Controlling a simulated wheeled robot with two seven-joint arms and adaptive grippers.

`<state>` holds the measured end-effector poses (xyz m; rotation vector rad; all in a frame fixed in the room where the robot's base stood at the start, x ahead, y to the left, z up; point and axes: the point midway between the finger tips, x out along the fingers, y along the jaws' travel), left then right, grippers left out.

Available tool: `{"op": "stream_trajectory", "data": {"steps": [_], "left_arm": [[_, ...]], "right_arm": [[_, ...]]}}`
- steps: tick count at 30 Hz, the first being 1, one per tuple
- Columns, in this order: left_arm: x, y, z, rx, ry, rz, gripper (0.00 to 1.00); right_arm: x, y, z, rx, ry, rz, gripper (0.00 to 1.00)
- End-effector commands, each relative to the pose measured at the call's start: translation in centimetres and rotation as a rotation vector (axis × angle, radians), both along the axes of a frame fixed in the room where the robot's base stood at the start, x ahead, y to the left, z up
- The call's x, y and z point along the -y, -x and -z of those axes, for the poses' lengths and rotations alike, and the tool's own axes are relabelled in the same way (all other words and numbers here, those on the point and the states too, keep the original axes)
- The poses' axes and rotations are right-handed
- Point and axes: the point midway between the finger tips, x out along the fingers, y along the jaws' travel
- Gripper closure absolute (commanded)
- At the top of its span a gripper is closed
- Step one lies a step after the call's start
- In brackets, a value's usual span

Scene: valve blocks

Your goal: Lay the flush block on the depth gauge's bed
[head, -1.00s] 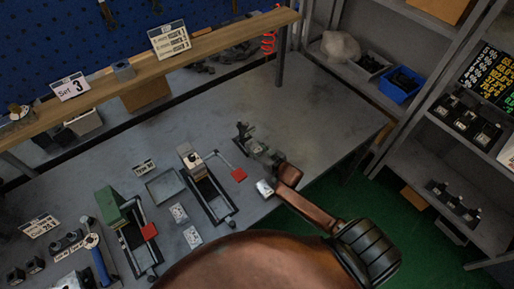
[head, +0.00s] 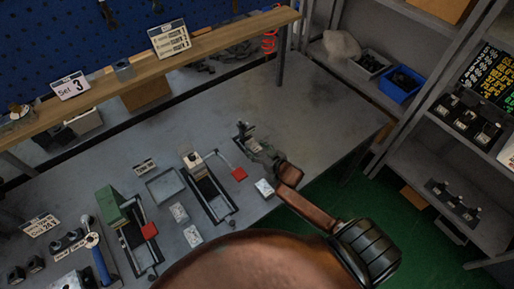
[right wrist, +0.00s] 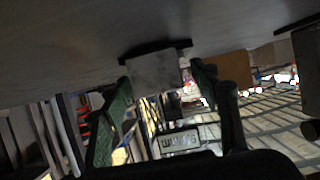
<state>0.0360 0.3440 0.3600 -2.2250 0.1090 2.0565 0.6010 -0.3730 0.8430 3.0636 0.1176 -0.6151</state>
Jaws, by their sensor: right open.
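My right gripper (head: 246,133) is over the bench, right of the gauge with the red flag, with its arm coming from the lower right. In the right wrist view its green fingers (right wrist: 160,82) are apart, with a pale grey block-like thing (right wrist: 155,70) between or just beyond them; I cannot tell whether they touch it. Two bench fixtures show: one with a pale block (head: 192,158) at its far end, one with a green body (head: 112,206). I cannot tell which is the depth gauge, or which piece is the flush block. My left gripper is not in view.
A small white block (head: 264,187) lies near the bench's front edge, beside my arm. A shallow tray (head: 165,186) and two pale plates (head: 179,212) lie left of the gauge. The bench's far right (head: 335,110) is clear. A shelf rack (head: 440,150) stands at right.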

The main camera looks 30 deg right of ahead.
Motion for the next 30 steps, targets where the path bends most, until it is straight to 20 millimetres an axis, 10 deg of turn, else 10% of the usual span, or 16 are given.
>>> {"op": "stream_trajectory", "data": {"steps": [18,30], "left_arm": [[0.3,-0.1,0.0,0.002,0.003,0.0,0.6],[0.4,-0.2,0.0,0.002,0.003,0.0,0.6]], "right_arm": [[0.8,9.7,-4.1,0.002,0.001,0.0,0.44],[0.9,10.7,-4.7,0.003,0.001,0.0,0.44]]}}
